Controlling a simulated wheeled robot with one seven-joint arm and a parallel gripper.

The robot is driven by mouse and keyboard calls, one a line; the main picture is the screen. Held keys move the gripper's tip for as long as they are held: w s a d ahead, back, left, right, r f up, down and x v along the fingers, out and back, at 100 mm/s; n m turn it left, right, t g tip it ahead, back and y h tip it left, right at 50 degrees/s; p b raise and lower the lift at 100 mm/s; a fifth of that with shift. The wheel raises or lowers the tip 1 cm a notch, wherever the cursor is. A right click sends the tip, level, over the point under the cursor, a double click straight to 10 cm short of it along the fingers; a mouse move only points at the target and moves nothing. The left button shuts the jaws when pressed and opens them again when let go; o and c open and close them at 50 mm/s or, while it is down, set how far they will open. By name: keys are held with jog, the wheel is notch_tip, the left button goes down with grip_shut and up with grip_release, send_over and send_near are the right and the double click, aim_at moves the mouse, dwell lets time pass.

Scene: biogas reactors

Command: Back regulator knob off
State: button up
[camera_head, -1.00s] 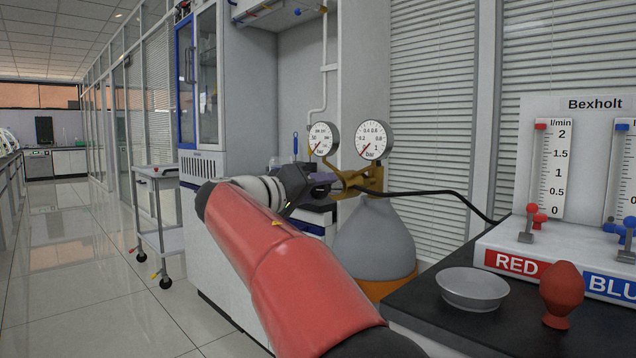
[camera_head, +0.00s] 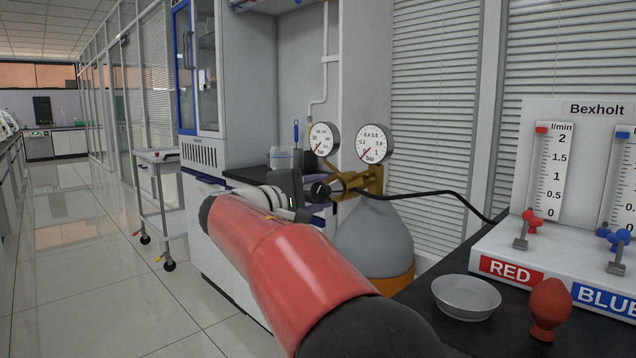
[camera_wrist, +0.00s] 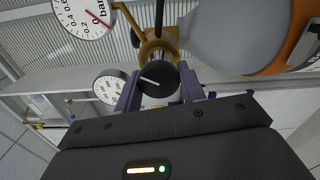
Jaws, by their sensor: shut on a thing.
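The regulator is a brass body (camera_head: 350,181) on top of a grey cylinder (camera_head: 373,240) with an orange base. Its black knob (camera_head: 321,190) sticks out to the left. In the wrist view the black knob (camera_wrist: 157,79) carries a white mark line and sits between the two purple fingers of my gripper (camera_wrist: 159,88). My gripper is shut on the knob. In the head view my gripper (camera_head: 314,196) comes in from the left, and its fingers are partly hidden. Two round bar gauges (camera_head: 373,144) (camera_head: 323,139) stand above the regulator, needles pointing lower left.
A black hose (camera_head: 440,193) runs right from the regulator. The dark bench holds a white dish (camera_head: 467,297), a red egg-shaped object (camera_head: 549,303) and the Bexholt flow meter panel (camera_head: 530,265). A trolley (camera_head: 157,190) stands left on open floor.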

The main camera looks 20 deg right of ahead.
jog(key=n+p, duration=0.1)
jog(key=n, duration=0.1)
jog(key=shift+n+p, duration=0.3)
jog(key=shift+n, duration=0.1)
jog(key=shift+f+n+p, duration=0.15)
jog(key=shift+n+p, duration=0.3)
jog(key=shift+n, duration=1.15)
jog(key=o, duration=0.9)
jog(key=shift+c, duration=0.2)
jog(key=v, duration=0.8)
jog(key=shift+b, duration=0.4)
